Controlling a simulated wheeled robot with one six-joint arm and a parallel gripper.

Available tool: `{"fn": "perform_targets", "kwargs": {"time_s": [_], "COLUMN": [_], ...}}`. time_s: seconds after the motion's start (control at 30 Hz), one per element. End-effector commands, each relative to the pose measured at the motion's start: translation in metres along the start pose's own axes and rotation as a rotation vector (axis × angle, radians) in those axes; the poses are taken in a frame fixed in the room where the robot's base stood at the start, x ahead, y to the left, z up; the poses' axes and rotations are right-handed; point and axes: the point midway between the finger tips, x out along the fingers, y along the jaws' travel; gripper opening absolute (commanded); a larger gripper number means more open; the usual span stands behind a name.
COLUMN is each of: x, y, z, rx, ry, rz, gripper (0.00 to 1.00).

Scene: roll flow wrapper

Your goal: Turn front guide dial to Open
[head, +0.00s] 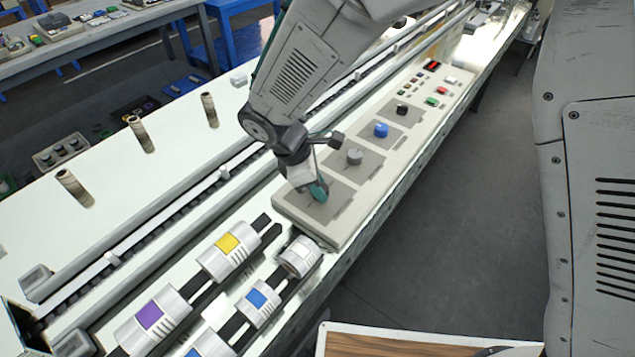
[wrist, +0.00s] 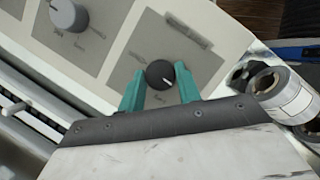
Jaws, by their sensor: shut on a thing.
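In the wrist view a black dial (wrist: 160,74) sits on a grey square plate (wrist: 200,50) at the end of the control panel. A light pointer mark shows on its top, towards the right side in that view. Small labels around it are too blurred to read. My gripper (wrist: 158,78) has its two teal fingers on either side of the dial, shut on it. In the head view my gripper (head: 318,190) reaches down to the plate nearest the rollers and hides the dial.
A grey dial (head: 354,157), a blue dial (head: 381,130) and another black dial (head: 402,109) stand farther along the panel, with coloured buttons (head: 435,90) beyond. Metal rollers (head: 297,258) lie close to the panel's near end. The floor to the right is clear.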

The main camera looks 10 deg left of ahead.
Motion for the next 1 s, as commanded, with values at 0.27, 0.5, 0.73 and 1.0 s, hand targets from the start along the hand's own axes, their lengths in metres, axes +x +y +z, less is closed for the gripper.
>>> {"fn": "perform_targets", "kwargs": {"time_s": [0.27,0.5,0.73,1.0], "x": [0.001,0.001,0.001,-0.014], "y": [-0.001,-0.001,0.0,0.0], "z": [0.001,0.001,0.001,0.0], "rx": [-0.016,-0.015,-0.014,-0.013], "ry": [-0.003,-0.003,-0.001,0.001], "rz": [0.004,0.003,0.004,0.007], "gripper": [0.11,0.36,0.55,0.55]}}
